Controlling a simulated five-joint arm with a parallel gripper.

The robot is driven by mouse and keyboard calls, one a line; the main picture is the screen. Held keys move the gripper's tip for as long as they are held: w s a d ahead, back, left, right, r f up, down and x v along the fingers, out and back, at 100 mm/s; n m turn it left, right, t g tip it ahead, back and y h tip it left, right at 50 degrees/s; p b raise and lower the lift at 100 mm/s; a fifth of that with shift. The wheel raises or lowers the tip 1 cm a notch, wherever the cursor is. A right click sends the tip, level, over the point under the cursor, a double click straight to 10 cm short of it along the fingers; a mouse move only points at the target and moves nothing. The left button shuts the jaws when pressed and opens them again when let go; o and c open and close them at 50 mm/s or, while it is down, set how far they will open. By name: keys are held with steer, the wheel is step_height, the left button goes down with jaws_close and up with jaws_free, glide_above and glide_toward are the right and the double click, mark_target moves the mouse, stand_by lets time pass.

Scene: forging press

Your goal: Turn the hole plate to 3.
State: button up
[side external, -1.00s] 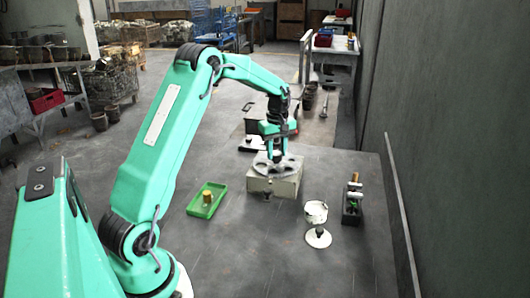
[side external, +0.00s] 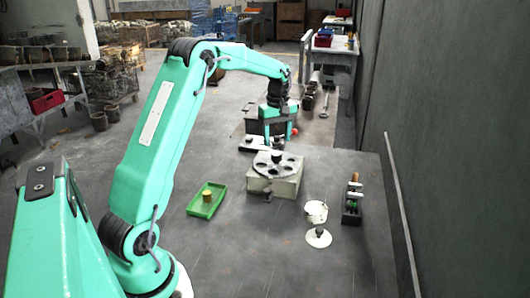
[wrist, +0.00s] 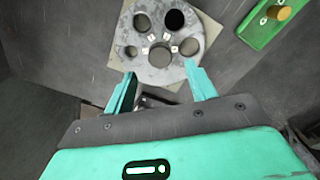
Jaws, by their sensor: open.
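One hole at the upper right looks darker than the others. My gripper (side external: 279,138) is open and empty, raised above and behind the plate, apart from it. In the wrist view its two fingers (wrist: 162,88) point towards the plate's near edge.
A green tray (side external: 193,208) with a brass cylinder (side external: 207,195) lies left of the block. A white cup (side external: 316,211) on a stand and a black holder with pegs (side external: 351,207) stand right. The front of the table is clear. A wall runs along the right.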

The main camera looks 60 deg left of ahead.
mark_target(277, 155)
steer(key=shift+r, duration=1.25)
steer(key=s+d+r+m+t, duration=0.1)
steer(key=s+d+r+m, duration=0.35)
steer(key=d, duration=0.35)
steer(key=s+d+r+m+t, duration=0.2)
steer(key=s+d+r+m, duration=0.2)
steer(key=s+d+r, duration=0.25)
steer(key=s+d+f+m+t, duration=0.2)
steer(key=s+d+f+m, duration=0.2)
steer(key=s+d+m, duration=0.4)
steer(key=s+d, duration=0.2)
steer(key=s, duration=0.4)
steer(key=shift+s+t, duration=0.25)
steer(key=shift+t, duration=0.05)
